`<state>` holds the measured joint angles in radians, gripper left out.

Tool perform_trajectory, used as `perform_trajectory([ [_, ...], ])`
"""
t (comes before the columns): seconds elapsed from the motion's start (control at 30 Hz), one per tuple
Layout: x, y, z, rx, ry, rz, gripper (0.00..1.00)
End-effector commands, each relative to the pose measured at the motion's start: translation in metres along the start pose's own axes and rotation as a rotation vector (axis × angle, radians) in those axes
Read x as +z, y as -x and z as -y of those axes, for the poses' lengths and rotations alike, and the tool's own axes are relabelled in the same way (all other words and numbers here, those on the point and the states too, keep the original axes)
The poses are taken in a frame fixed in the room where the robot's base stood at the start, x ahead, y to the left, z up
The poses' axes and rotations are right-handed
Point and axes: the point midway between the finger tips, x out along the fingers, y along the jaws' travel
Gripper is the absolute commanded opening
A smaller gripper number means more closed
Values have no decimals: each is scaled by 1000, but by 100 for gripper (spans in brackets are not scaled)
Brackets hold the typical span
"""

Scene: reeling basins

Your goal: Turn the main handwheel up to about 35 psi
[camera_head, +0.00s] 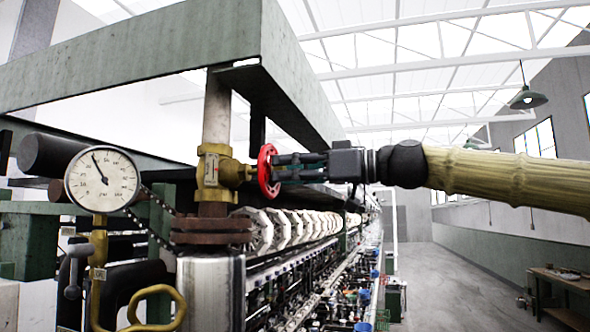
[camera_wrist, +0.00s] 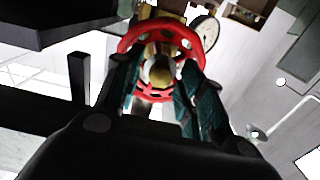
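The main handwheel (camera_head: 266,170) is a red wheel seen nearly edge-on, on a brass valve (camera_head: 212,172) on a vertical pipe. It also shows in the wrist view (camera_wrist: 163,28), with its hub between my fingers. My gripper (camera_head: 276,168) reaches it from the right, its fingers apart and their tips at the wheel. In the wrist view my gripper (camera_wrist: 158,75) has one dark green finger on each side; I cannot tell whether they press on the rim. The round white gauge (camera_head: 102,181) is at left; its black needle points up and slightly left. Its numbers are too small to read surely.
A green beam frame (camera_head: 150,50) runs above the valve. A curved brass handle (camera_head: 155,293) is below the gauge. A long reeling machine with white reels (camera_head: 285,228) extends behind. The floor aisle (camera_head: 440,275) at right is clear, with a wooden table (camera_head: 562,280) beyond.

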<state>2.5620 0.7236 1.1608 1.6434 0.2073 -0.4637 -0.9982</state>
Motion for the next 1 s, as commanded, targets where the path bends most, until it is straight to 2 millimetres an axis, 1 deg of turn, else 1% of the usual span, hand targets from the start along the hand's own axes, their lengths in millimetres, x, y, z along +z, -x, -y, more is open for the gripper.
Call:
perform_trajectory([
  [0.03,0,0,0,0,0,0,37],
  [0.23,0,0,0,0,0,0,1],
  [0.37,0,0,0,0,-3,0,0],
  [0.47,-1,0,0,0,-54,1,0],
  [0.9,-2,0,0,1,-567,2,0],
  [1.0,-1,0,0,1,-635,2,0],
])
